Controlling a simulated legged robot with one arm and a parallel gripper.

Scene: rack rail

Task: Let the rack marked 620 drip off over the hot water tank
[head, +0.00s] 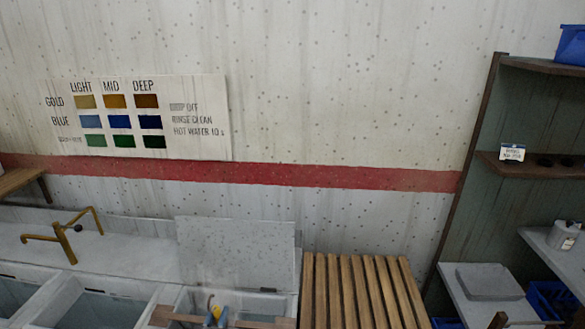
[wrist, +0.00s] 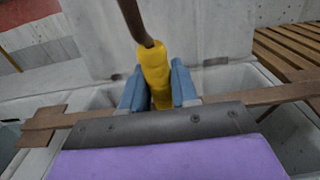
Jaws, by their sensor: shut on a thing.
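My gripper (wrist: 158,92) has blue-grey fingers shut on a yellow grip (wrist: 155,70) with a brown rod curving up from it. The grip also shows small at the bottom of the head view (head: 211,302). A brown wooden bar (wrist: 285,98) runs crosswise behind the fingers, above an open tank (wrist: 290,135); it also shows in the head view (head: 262,323). I cannot tell whether the bar rests on the rims or how it joins the grip. The tank's grey lid (head: 236,250) stands raised behind. No 620 mark is readable, and anything below the bar is hidden.
More open grey tanks (head: 100,310) lie to the left, with a yellow tap (head: 62,240) behind them. A slatted wooden bench (head: 360,290) stands right of the tank. Shelves (head: 545,165) are at far right. A colour chart (head: 150,118) hangs on the wall.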

